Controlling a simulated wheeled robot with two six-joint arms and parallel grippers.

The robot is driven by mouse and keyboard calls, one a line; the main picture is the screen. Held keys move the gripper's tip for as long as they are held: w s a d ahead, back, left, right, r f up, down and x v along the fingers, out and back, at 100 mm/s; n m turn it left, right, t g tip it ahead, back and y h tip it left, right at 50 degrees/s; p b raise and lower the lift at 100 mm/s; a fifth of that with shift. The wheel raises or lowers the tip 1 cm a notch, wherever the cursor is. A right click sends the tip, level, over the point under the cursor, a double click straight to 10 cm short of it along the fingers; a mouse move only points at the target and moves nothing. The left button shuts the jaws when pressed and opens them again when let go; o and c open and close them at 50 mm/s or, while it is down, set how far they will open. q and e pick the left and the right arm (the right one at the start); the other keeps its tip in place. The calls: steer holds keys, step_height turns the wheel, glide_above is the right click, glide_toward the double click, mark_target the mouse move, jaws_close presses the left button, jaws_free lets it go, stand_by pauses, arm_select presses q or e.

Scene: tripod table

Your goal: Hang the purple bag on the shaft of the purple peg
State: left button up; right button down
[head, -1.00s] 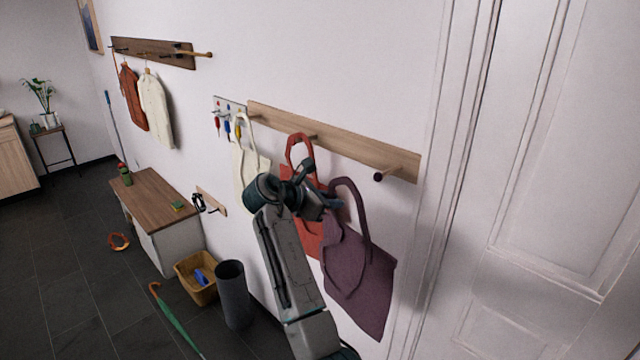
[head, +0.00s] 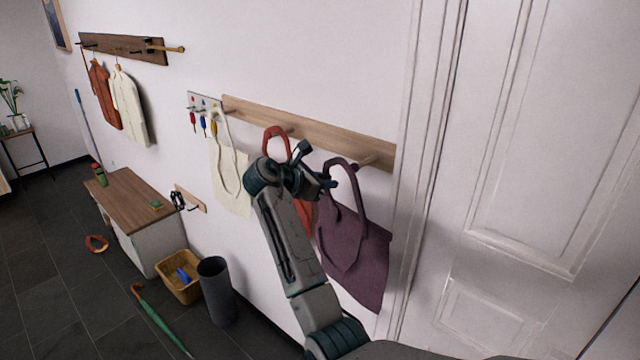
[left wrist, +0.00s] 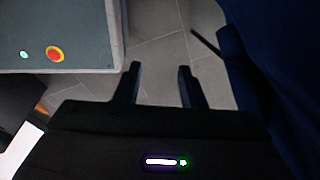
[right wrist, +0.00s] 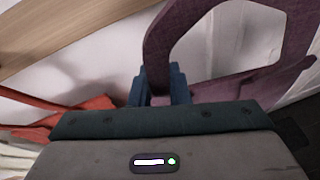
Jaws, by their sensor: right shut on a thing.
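The purple bag (head: 352,248) hangs from my right gripper (head: 328,184), in front of the wall. My right gripper is shut on one side of its handle, and the right wrist view shows the fingers (right wrist: 160,86) closed at the handle strap (right wrist: 165,40). The handle loop stands up beside the peg (head: 367,159) at the right end of the wooden rail. Part of the peg's shaft shows right of the strap; its purple tip is hidden, and I cannot tell whether the loop is around it. My left gripper (left wrist: 160,86) is open and empty above the floor.
A red bag (head: 276,142) hangs on the light wooden rail (head: 255,110) behind my right arm. A cream bag (head: 231,180) hangs further left. A door with a frame (head: 525,130) is close on the right. A bench, basket and grey bin (head: 216,290) stand below left.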

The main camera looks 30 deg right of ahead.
steer(key=w+r+x, duration=0.1)
steer(key=x, duration=0.6)
steer(key=shift+d, duration=0.25)
stand_by(0.5)
steer(key=shift+w+f, duration=0.1)
steer(key=shift+f, duration=0.1)
